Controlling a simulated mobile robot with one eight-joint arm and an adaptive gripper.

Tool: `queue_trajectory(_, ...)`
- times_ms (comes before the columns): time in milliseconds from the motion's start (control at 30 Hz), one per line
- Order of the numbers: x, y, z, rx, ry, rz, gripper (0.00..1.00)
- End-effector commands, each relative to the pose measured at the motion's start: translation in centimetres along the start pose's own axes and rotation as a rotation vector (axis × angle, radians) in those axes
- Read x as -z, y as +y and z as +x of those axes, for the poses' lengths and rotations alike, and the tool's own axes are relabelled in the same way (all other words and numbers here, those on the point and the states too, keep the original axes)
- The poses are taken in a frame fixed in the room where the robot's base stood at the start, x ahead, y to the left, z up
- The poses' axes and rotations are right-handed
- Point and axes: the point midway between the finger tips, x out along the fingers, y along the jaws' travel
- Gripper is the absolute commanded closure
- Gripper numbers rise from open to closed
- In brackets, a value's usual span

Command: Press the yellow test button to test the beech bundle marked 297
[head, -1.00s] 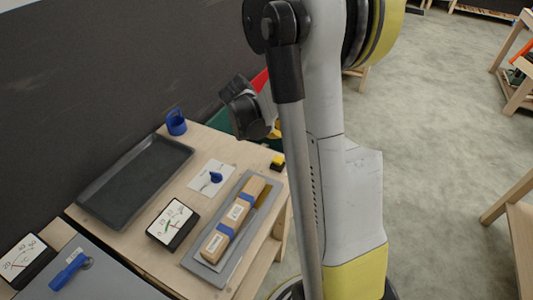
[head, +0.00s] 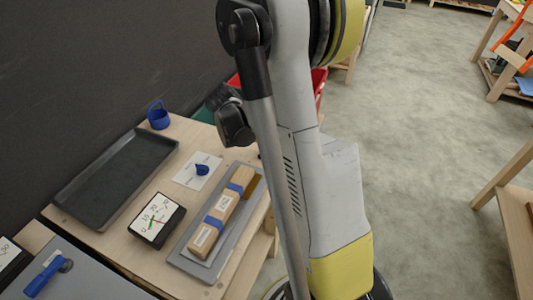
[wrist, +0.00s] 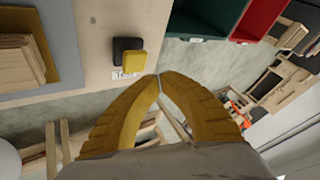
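The yellow test button (wrist: 130,62) sits with its black housing (wrist: 128,44) near the table edge in the wrist view. A small white label lies beside it. In the head view my arm hides the button. The beech bundle (head: 225,217), wrapped with blue bands, lies on a grey plate (head: 187,265); its end also shows in the wrist view (wrist: 20,60). Its label is too small to read. My gripper (wrist: 160,75) has yellow fingers with tips together, nothing between them. In the picture the tips are just right of the button; contact is not visible.
Green (wrist: 205,15) and red (wrist: 262,18) bins stand beyond the table edge. Open floor lies right.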

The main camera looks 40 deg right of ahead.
Motion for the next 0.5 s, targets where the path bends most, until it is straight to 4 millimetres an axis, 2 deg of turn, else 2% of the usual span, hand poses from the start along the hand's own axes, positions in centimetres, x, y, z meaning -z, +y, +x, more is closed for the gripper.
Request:
queue_trajectory(33,-0.45,0.45,0.84,0.000,0.000,0.000,1.00)
queue_trajectory(133,-0.71,0.72,1.32,0.000,0.000,0.000,1.00)
queue_trajectory(500,-0.72,0.73,1.34,0.000,0.000,0.000,1.00)
